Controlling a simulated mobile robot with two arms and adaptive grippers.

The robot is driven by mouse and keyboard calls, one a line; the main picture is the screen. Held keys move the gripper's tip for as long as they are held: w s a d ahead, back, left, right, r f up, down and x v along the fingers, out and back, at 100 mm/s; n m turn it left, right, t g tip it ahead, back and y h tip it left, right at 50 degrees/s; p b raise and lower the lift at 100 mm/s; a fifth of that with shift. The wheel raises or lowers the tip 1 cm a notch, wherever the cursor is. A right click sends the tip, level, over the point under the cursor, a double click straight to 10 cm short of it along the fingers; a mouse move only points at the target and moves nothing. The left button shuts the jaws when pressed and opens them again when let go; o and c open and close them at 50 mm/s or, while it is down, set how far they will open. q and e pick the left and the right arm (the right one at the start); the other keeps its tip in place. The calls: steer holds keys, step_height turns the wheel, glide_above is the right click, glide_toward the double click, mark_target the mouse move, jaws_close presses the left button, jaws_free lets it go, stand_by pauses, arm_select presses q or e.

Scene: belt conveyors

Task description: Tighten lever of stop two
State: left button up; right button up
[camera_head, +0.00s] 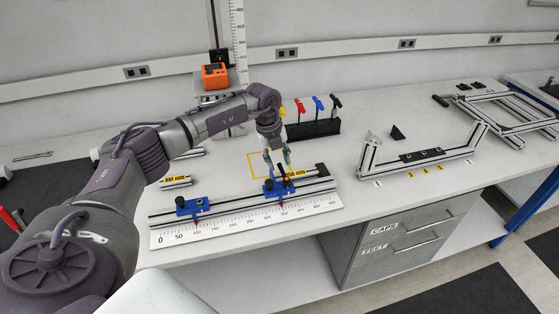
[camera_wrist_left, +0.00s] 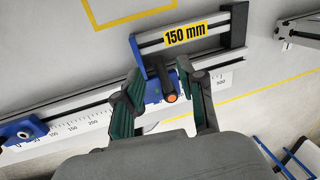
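The ruler rail (camera_head: 240,203) lies along the table's front with two blue stops on it. The left stop (camera_head: 192,206) sits near the 100 mark and also shows in the left wrist view (camera_wrist_left: 22,130). A gap shows between the fingers and the lever. My right gripper is not in view.
A profile piece labelled 150 mm (camera_wrist_left: 186,33) lies against stop two and the black end block (camera_wrist_left: 238,22). Behind stand a tool holder (camera_head: 314,130) with colored-handled tools and an orange device (camera_head: 215,76). An aluminum frame (camera_head: 420,160) is to the right.

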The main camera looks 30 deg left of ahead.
arm_select(q)
steer(key=shift+w+d+f, duration=0.1)
steer(key=shift+w+f, duration=0.05)
steer(key=shift+f, duration=0.9)
jaws_close()
